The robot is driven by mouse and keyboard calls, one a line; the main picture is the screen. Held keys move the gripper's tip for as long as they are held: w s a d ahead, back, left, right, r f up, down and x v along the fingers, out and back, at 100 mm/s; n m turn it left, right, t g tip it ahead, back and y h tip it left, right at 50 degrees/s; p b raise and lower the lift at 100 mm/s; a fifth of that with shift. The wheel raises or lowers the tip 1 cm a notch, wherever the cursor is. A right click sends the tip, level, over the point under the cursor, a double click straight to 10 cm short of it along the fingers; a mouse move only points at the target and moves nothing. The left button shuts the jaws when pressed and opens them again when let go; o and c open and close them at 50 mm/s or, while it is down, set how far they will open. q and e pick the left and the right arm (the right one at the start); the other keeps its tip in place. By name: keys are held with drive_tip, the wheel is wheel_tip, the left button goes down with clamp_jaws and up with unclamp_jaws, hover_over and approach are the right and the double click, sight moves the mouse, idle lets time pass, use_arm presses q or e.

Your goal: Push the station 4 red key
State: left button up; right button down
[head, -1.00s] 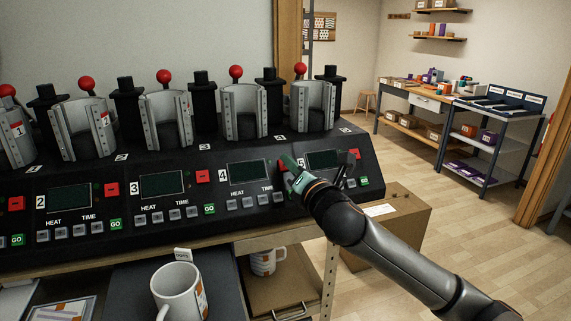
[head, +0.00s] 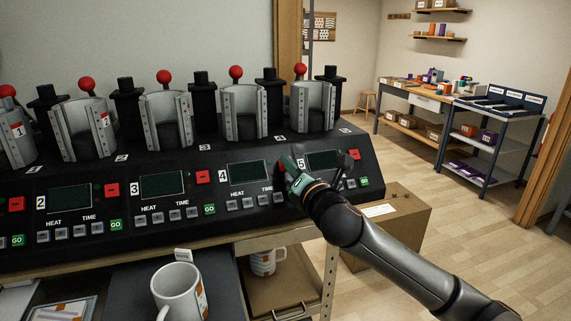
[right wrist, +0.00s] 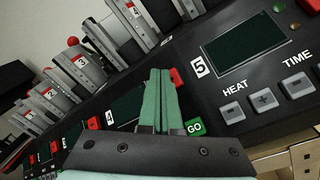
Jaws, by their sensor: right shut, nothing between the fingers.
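The station 4 red key (right wrist: 177,78) shows partly in the right wrist view, just right of my fingertips and partly behind them. In the head view only a sliver of this key (head: 281,168) shows, right of the station 4 display (head: 248,172). My right gripper (head: 289,163) is shut and empty, its green fingers at the key. In the right wrist view its fingers (right wrist: 160,76) lie together and point at the panel by the key. Whether they touch the key I cannot tell. My left gripper is not in view.
The station 4 GO key (right wrist: 195,128) is close beside the fingers. The station 5 display (right wrist: 248,42) and its grey keys are to the right. Mug presses with red-knobbed levers (head: 236,72) stand behind the panel. A white mug (head: 180,292) stands below it.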

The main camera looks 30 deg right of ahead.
drive_tip(key=shift+w+d+f, duration=0.1)
drive_tip(key=shift+w+f, duration=0.3)
idle(0.8)
drive_tip(key=shift+s+r+p, duration=0.7)
drive_tip(key=shift+p, duration=0.05)
drive_tip(key=s+a+r+p, duration=0.1)
drive_tip(key=s+r+p, duration=0.3)
drive_tip(key=shift+s+a, duration=0.15)
drive_tip(key=shift+a, duration=0.05)
idle(0.4)
